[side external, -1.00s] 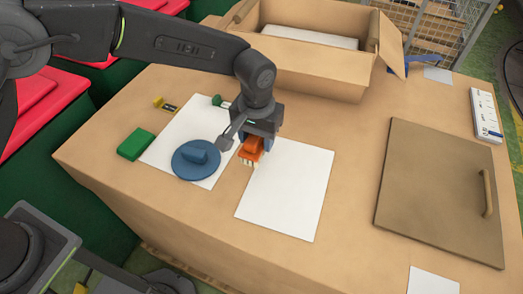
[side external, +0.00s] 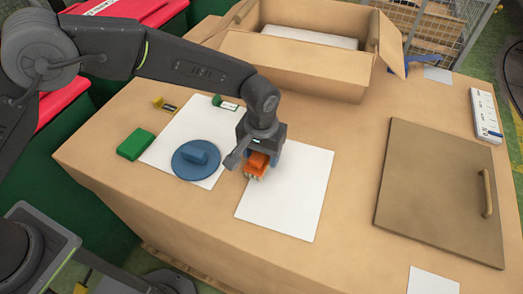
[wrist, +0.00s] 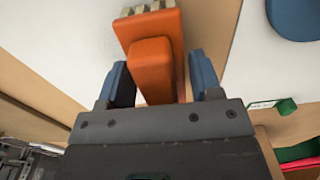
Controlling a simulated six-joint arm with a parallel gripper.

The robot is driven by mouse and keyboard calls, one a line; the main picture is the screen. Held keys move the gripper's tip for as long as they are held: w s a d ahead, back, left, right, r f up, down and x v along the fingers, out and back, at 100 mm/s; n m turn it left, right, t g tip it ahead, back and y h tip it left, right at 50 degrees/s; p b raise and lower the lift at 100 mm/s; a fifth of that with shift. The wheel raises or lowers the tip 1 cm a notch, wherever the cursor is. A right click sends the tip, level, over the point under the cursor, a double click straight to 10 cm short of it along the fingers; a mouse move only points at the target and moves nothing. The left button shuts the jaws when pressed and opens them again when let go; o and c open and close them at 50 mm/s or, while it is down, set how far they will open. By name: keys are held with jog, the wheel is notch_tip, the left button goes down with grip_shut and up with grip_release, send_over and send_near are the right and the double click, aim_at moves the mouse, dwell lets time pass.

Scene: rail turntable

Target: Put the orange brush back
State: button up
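The orange brush (side external: 257,162) has an orange body and pale bristles. It is between my gripper's blue fingers, near the upper left edge of the right white sheet (side external: 285,205). In the wrist view the brush (wrist: 152,62) points away from my gripper (wrist: 158,75), bristles at the far end, with one finger on each side. I cannot tell whether the brush touches the sheet. The left white sheet (side external: 207,127) lies just left of my gripper.
A blue round lid-like piece (side external: 195,160) lies on the left sheet. A green block (side external: 135,144), a yellow item (side external: 160,103) and a small green-and-white item (side external: 225,103) are nearby. An open cardboard box (side external: 290,65) stands behind. A brown board with a handle (side external: 430,190) lies right.

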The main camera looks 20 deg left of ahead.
jog(key=shift+o, duration=1.3)
jog(key=shift+r, duration=0.1)
notch_tip(320, 180, up, 12)
jog(key=shift+r, duration=0.1)
jog(key=s+a+r+t, duration=0.1)
jog(key=s+a+r, duration=0.2)
jog(key=a+r, duration=0.4)
jog(key=s+a+r+t, duration=0.1)
jog(key=s+a+r, duration=0.3)
jog(key=a, duration=0.5)
jog(key=s+a+t, duration=0.3)
jog(key=s+a, duration=0.8)
jog(key=s, duration=0.4)
jog(key=shift+s+a+t, duration=0.2)
jog(key=shift+a+t, duration=0.05)
jog(key=shift+t, duration=0.05)
